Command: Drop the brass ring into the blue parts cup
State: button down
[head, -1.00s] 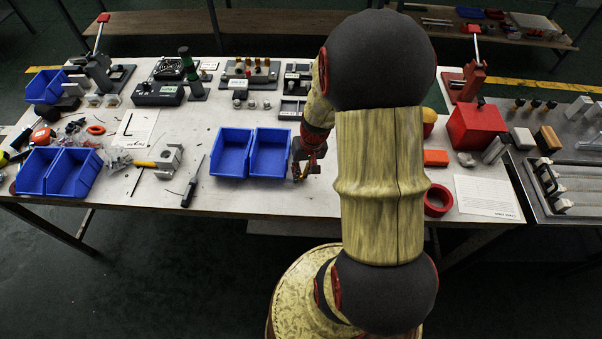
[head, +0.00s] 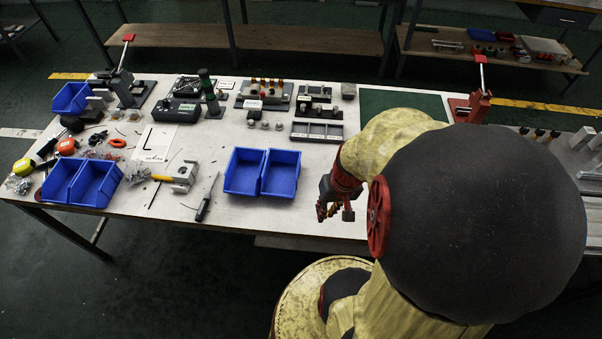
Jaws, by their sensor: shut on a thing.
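My gripper (head: 335,212) hangs low over the front of the white table, right of the middle pair of blue bins. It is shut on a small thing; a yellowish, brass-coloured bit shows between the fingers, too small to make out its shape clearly. The middle pair of open blue cups, a left one (head: 243,172) and a right one (head: 281,173), stands side by side and looks empty. Another blue pair (head: 80,184) stands at the left front, and a single blue bin (head: 71,98) at the back left. I cannot tell which blue container is the parts cup.
A grey slotted tray (head: 317,132) and a green mat (head: 403,106) lie behind. My arm hides the table's right part. Bare table lies around my gripper.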

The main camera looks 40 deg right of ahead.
jog(key=shift+s+a+r, duration=0.1)
jog(key=shift+s, duration=0.05)
jog(key=w+d+r, duration=0.3)
jog(key=w+d, duration=0.3)
jog(key=w, duration=0.4)
jog(key=w+a+n, duration=0.2)
jog(key=w+a, duration=0.1)
jog(key=w, duration=0.8)
jog(key=w+a+f+n, duration=0.1)
jog(key=w+a+f, duration=0.2)
jog(key=a, duration=0.3)
jog(key=w+a+f+n, duration=0.2)
jog(key=w+a+f, duration=0.1)
jog(key=a, duration=0.3)
jog(key=w+a+f+n, duration=0.2)
jog(key=w+a+f, duration=0.1)
jog(key=a, duration=0.4)
jog(key=shift+f+g+y, duration=0.3)
jog(key=shift+f+y, duration=0.1)
jog(key=shift+f, duration=0.2)
jog(key=shift+a, duration=0.55)
